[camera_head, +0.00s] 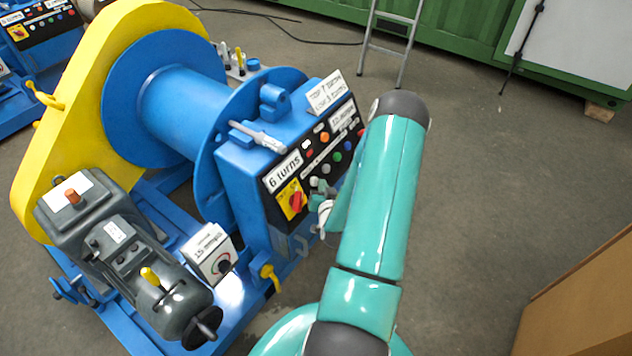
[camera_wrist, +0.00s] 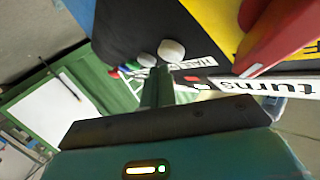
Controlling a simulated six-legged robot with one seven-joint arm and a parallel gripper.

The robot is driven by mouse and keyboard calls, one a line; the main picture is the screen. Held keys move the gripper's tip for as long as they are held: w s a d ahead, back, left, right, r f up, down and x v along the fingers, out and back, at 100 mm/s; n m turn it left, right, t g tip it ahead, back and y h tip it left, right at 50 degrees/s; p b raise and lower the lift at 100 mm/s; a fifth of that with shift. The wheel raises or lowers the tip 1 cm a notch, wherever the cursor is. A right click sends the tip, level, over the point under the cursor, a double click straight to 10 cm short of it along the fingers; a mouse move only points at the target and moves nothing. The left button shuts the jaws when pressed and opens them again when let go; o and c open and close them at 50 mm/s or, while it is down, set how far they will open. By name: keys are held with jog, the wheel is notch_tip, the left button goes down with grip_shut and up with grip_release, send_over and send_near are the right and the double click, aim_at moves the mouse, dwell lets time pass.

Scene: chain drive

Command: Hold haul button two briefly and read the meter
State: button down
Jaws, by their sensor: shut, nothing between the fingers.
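The dark control panel (camera_head: 312,160) on the blue winch frame carries a row of round buttons. In the wrist view two pale buttons are nearest, one larger (camera_wrist: 172,50) and one beside it (camera_wrist: 147,60), with a "HALL"-like label (camera_wrist: 195,63) next to them. I cannot read which button is number two. My gripper (camera_wrist: 158,72) is shut and empty, its narrow tips at these pale buttons; contact cannot be told. In the head view my arm partly hides it. A white "6 turns" plate (camera_head: 284,172) sits on the panel; its "turns" end shows in the wrist view (camera_wrist: 290,88).
A red rotary switch (camera_head: 297,200) on a yellow plate is close to my gripper. A card about top and low turns (camera_head: 327,92) stands on the frame. A "15 mm" box with a dial (camera_head: 207,252) is lower left. The drum (camera_head: 180,110) is behind.

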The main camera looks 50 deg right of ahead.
jog(key=shift+s+r, duration=0.1)
jog(key=shift+s, duration=0.1)
jog(key=s, duration=0.1)
jog(key=s+r, duration=0.1)
jog(key=s, duration=0.1)
jog(key=s+r, duration=0.1)
jog(key=shift+s+d+r, duration=0.15)
jog(key=shift+s+d, duration=0.1)
dwell(0.4)
jog(key=shift+a, duration=0.1)
dwell(0.4)
